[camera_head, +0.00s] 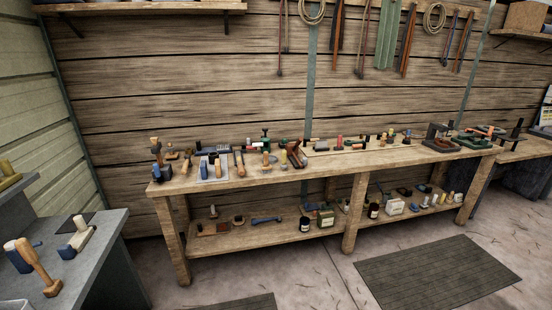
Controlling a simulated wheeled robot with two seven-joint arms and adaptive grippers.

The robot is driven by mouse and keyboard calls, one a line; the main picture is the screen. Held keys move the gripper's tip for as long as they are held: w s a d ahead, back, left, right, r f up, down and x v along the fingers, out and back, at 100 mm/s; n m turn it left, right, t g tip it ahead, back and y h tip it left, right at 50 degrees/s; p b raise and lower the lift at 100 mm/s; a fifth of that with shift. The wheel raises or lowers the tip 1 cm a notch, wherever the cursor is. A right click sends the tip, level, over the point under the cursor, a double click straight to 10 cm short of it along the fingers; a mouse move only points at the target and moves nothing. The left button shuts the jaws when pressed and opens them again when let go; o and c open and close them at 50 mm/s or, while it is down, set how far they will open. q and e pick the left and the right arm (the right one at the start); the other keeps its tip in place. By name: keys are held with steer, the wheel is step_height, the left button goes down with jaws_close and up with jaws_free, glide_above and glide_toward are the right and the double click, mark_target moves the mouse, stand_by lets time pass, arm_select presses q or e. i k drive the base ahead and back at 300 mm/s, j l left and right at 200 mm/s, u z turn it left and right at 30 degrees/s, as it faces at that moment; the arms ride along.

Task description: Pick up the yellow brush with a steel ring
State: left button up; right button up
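I cannot make out for certain a yellow brush with a steel ring; the objects are small at this distance. A small yellow-topped item (284,157) stands on the top of the long wooden workbench (335,175), left of its middle. Another small yellowish item (383,140) stands further right at the back of the bench top. Neither shows a clear steel ring. Neither of my grippers is in the head view.
Several tools and blocks crowd the bench top. The lower shelf (255,236) holds bottles, tins and a blue wrench (266,220). A grey counter (100,250) with a mallet (38,266) stands at left. Open floor and a dark mat (437,275) lie in front.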

mark_target(284, 167)
steer(key=i+j+u, duration=0.1)
steer(key=i+j, duration=0.15)
steer(key=i, duration=0.25)
steer(key=i+j+u, duration=0.1)
steer(key=i, duration=0.45)
steer(key=j, duration=0.1)
